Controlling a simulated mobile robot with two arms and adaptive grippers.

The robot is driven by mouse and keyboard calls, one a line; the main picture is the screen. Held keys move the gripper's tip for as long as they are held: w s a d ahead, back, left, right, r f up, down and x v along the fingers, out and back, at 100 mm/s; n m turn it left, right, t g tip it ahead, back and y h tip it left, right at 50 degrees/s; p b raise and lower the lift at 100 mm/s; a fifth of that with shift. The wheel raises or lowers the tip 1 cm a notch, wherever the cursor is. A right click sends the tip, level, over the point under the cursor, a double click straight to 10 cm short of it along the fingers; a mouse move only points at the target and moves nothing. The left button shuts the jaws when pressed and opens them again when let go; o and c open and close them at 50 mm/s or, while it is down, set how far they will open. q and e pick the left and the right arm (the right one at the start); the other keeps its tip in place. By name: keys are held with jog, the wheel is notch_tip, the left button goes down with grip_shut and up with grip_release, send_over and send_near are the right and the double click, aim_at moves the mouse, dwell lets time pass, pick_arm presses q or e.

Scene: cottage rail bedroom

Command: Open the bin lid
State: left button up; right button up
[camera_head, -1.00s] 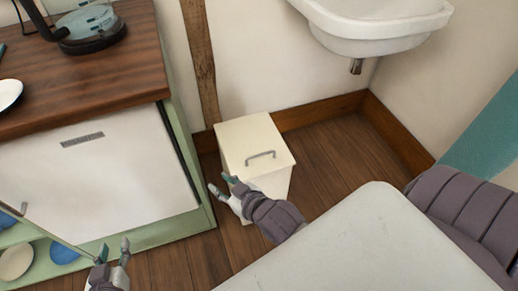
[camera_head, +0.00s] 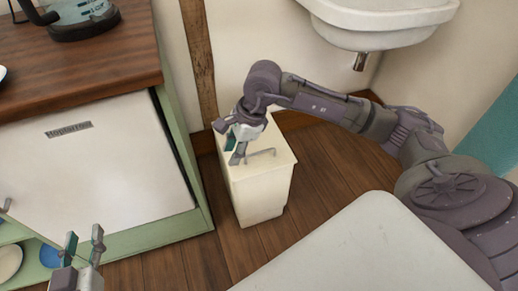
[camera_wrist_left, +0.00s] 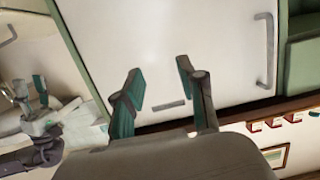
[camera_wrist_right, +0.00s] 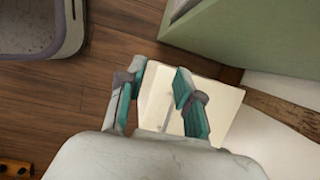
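The cream bin (camera_head: 258,200) stands on the floor beside the green cabinet, its lid (camera_head: 275,165) flat and closed with a thin grey handle (camera_head: 260,153) on top. My right gripper (camera_head: 234,150) is above the lid's left part, pointing down, just left of the handle. In the right wrist view its fingers (camera_wrist_right: 158,88) are apart over the lid, with the handle showing pale between them; I cannot tell if they touch it. My left gripper (camera_head: 84,246) is open and empty in front of the cabinet; its spread fingers (camera_wrist_left: 155,78) also show in the left wrist view.
The green cabinet (camera_head: 183,150) with a white door and wooden top (camera_head: 110,85) stands left of the bin. A white sink (camera_head: 375,25) hangs on the wall behind at right. Wooden floor (camera_head: 310,165) is free right of the bin.

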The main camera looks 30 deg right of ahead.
jog(key=w+d+r+h, duration=0.2)
jog(key=d+h, duration=0.2)
jog(key=d, duration=0.6)
jog(key=b, duration=0.2)
send_over(259, 153)
jog(key=s, duration=0.1)
notch_tip(259, 153, down, 8)
jog(key=f, duration=0.1)
jog(key=f+b, duration=0.1)
jog(key=f, duration=0.1)
jog(key=f+b, duration=0.1)
jog(key=f, duration=0.1)
jog(key=shift+w+f, duration=0.15)
jog(key=shift+w, duration=0.15)
jog(key=shift+w+f, duration=0.1)
jog(key=shift+f, duration=0.15)
pick_arm(q)
jog(key=s+d+r+t+h, duration=0.1)
jog(key=s+r+t+h, duration=0.2)
jog(key=r+t, duration=0.7)
notch_tip(259, 153, up, 5)
jog(key=shift+s+d+t, duration=0.15)
jog(key=shift+t, duration=0.15)
pick_arm(e)
grip_shut()
